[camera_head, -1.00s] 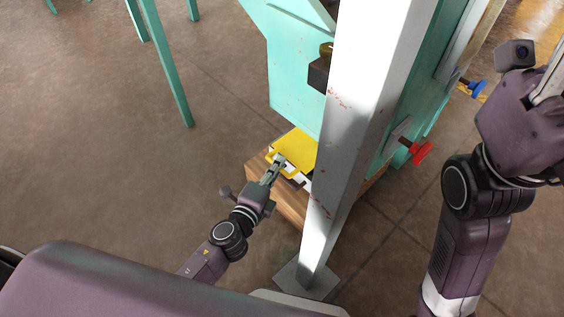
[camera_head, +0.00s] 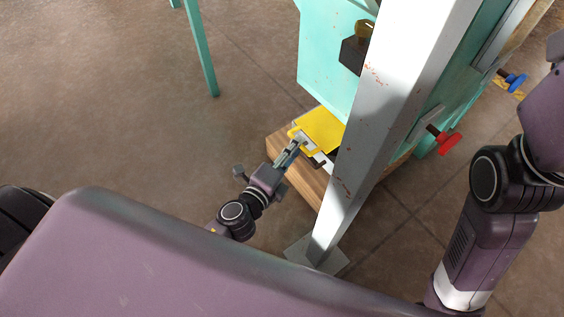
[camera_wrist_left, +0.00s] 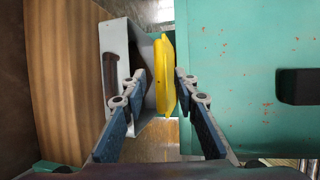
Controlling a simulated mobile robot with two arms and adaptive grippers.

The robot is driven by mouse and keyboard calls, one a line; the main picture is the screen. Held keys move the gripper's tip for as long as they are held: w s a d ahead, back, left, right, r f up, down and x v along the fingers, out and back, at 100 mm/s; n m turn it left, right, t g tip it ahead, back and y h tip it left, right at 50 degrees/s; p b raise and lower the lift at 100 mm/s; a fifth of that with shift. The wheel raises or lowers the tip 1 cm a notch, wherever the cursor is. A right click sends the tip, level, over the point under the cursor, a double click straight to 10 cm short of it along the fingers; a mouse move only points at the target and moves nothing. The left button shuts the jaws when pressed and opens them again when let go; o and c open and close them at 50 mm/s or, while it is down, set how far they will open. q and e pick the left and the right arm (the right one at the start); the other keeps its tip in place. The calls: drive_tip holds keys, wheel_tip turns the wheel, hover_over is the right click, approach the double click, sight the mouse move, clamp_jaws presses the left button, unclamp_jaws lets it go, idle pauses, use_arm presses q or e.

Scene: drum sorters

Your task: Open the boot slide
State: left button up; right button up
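The yellow plate (camera_head: 320,129), which looks like the boot slide, sits low at the foot of the teal machine, above a wooden block. My left gripper (camera_head: 296,145) reaches its near edge from the left. In the left wrist view the yellow plate (camera_wrist_left: 164,75) stands edge-on between the two fingertips of my left gripper (camera_wrist_left: 160,74). The fingers are apart, with a gap on the plate's left; the right fingertip is close to it, and contact is unclear. My right arm shows at the right edge of the head view, its gripper out of frame.
A grey metal box (camera_wrist_left: 117,45) with a dark handle-like opening is left of the plate. The wooden block (camera_head: 283,149) lies below. A grey post (camera_head: 375,120) stands right of my left gripper. Red (camera_head: 447,138) and blue (camera_head: 514,79) knobs stick out of the machine.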

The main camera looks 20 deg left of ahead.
use_arm(q)
drive_tip(key=v, duration=0.9)
